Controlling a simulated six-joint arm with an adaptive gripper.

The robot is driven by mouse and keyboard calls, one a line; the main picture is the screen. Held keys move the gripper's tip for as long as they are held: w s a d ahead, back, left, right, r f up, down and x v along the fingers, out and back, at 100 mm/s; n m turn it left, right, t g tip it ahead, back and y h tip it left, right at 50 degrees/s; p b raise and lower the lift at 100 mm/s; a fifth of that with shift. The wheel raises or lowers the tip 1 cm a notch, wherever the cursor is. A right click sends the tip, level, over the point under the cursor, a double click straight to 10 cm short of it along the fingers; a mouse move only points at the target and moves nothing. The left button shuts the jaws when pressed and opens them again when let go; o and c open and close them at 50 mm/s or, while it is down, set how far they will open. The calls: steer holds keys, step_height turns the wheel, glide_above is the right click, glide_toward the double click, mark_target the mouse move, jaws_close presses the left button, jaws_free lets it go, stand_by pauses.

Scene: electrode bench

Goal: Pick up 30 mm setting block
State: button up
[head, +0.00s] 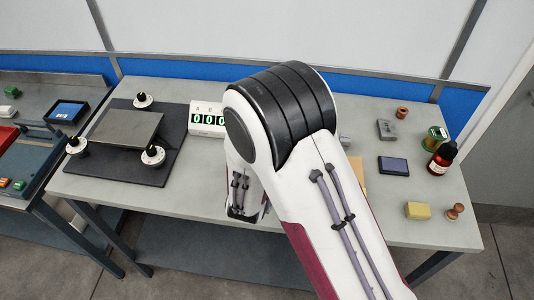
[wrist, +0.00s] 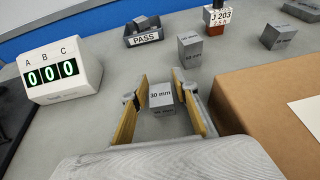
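The 30 mm setting block (wrist: 162,97) is a grey block with "30 mm" printed on its top, standing on the bench in the wrist view. My gripper (wrist: 160,83) is open, with one tan-padded finger on each side of the block. Small gaps show between the fingers and the block, and I cannot tell exactly how deep the fingertips reach around it. In the head view my own arm hides the block and the gripper.
The display box (wrist: 62,73) reading 000 stands left of the gripper. Another grey block (wrist: 189,47) stands just beyond, with the PASS tray (wrist: 144,34) behind. A brown cardboard box (wrist: 262,92) is close on the right. Another grey block (wrist: 277,37) stands farther right.

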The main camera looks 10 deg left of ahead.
jaws_close()
steer(key=shift+r, duration=0.2)
steer(key=shift+r, duration=4.85)
